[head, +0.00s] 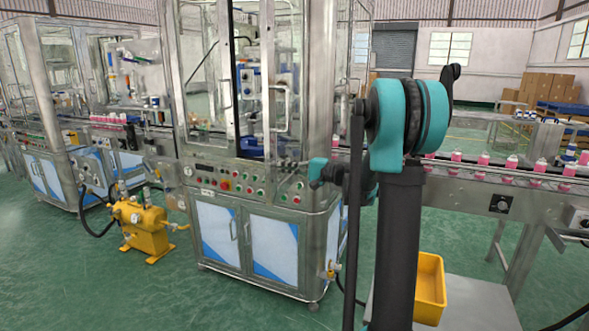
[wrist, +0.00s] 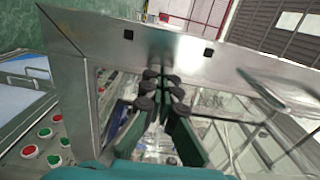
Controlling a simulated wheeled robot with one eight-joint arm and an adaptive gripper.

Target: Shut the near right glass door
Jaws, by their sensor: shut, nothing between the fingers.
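The near right glass door (wrist: 105,45) is a metal-framed pane on the middle machine. In the head view its frame and bar handle (head: 288,108) stand right of a dark gap, so the door looks ajar; how far is hard to tell. My gripper (head: 291,163) is low at the door's lower right, above the control panel, and small in that view. In the wrist view my gripper (wrist: 162,90) has its dark fingers together and empty, close to the metal rail across the pane. I cannot tell if they touch it. A blurred handle-like bar (wrist: 265,90) lies to their right.
The control panel (head: 230,182) with coloured buttons sits under the doors. Green floor in front is clear.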

